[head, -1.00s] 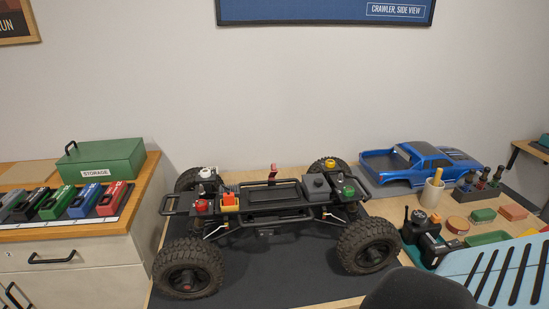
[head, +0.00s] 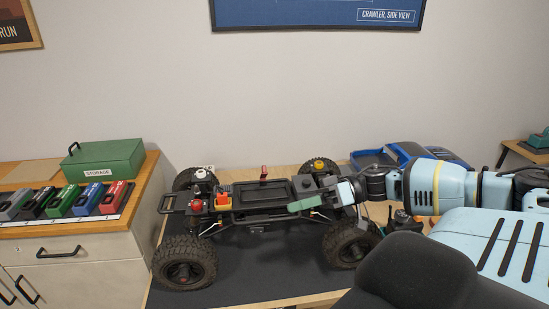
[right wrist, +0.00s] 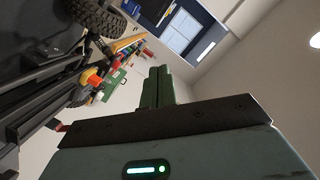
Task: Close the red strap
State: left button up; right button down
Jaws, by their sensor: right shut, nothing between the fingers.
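The red strap (head: 264,172) stands upright at the far edge of the black battery tray (head: 260,194) on the crawler chassis. My right gripper (head: 291,207) reaches in from the right over the right part of the chassis, its green fingers pointing left. It is shut and empty, to the right of and nearer than the strap, and apart from it. The shut fingers (right wrist: 158,70) also show in the right wrist view. A small red piece (right wrist: 60,127) at the left there may be the strap; I cannot tell. My left gripper is out of view.
The chassis carries an orange part (head: 223,202) and a red cap (head: 196,204) at its left. A blue car body (head: 372,160) lies behind my right arm. Battery packs and a green storage box (head: 105,160) sit on the left cabinet. The dark mat in front is clear.

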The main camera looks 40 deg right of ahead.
aim_at(263, 174)
jog(key=i+l, duration=0.35)
jog(key=l, duration=0.15)
jog(key=i+l, duration=0.35)
jog(key=l, duration=0.15)
